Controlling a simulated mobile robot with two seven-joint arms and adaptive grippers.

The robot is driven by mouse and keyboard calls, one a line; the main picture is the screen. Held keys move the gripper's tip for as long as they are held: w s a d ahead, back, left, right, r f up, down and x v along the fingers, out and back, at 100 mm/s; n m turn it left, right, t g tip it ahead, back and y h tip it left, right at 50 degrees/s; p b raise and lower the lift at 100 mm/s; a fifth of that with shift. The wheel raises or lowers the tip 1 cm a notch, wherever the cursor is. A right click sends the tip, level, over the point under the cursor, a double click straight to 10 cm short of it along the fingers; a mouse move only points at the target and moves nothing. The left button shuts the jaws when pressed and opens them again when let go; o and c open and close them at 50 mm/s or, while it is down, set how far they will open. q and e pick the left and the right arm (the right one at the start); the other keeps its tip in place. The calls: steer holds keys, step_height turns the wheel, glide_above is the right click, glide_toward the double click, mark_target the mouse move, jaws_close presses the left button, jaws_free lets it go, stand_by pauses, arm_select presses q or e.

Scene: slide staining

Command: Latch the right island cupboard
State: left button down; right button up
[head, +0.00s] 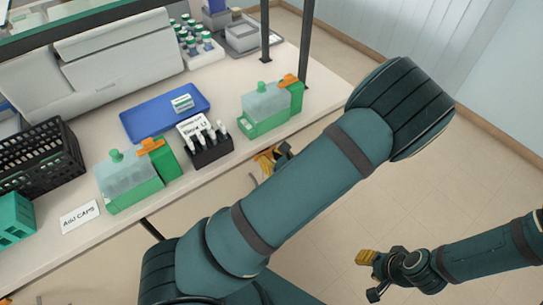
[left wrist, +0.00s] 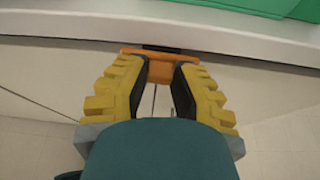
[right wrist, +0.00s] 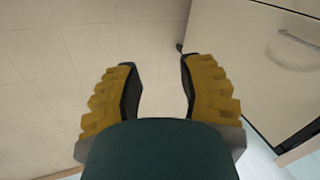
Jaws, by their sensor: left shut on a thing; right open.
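An orange latch (left wrist: 160,70) sits just under the counter edge in the left wrist view, on a dark mount above the seam of pale cupboard fronts (left wrist: 60,85). My left gripper (left wrist: 160,85) is shut on the latch's lower tab, with one yellow finger on each side. My right gripper (head: 368,268) is open and empty above the floor. Its spread fingers (right wrist: 160,85) also show in the right wrist view.
The counter (head: 235,165) holds green-based boxes with orange clips (head: 128,187), a black slide rack (head: 210,152), a blue tray (head: 140,122) and a black basket (head: 30,160). A pale panel with a metal handle (right wrist: 300,40) stands right of my right gripper. The floor (head: 320,240) is clear.

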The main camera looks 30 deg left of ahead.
arm_select(q)
steer(key=shift+r+p, duration=0.15)
steer(key=shift+p, duration=0.25)
steer(key=m+g+p, duration=0.1)
steer(key=m+p, duration=0.1)
steer(key=p, duration=0.1)
steer(key=shift+w+g+y+p, duration=0.15)
steer(key=shift+g+y+p, duration=0.15)
steer(key=shift+y, duration=0.1)
steer(key=shift+m+g+y+p, duration=0.35)
steer(key=shift+m+p, duration=0.25)
steer(key=shift+m, duration=0.3)
steer(key=shift+w+f+m+g+p, duration=0.2)
steer(key=shift+m+g+p, duration=0.2)
steer(key=shift+m, duration=0.2)
steer(key=shift+f+m+y, duration=0.1)
steer(key=shift+m+y, duration=0.45)
steer(key=shift+m, duration=0.15)
steer(key=shift+f+m+g+y, duration=0.15)
steer(key=shift+m+g+y, duration=0.35)
steer(key=shift+m, duration=0.5)
steer(key=m+y, duration=0.1)
steer(key=m, duration=0.3)
steer(key=shift+w+d+f+g+y+b, duration=0.1)
steer(key=shift+f+g+y+b, duration=0.05)
steer(key=shift+g+y+b, duration=0.2)
steer(key=shift+m, duration=0.4)
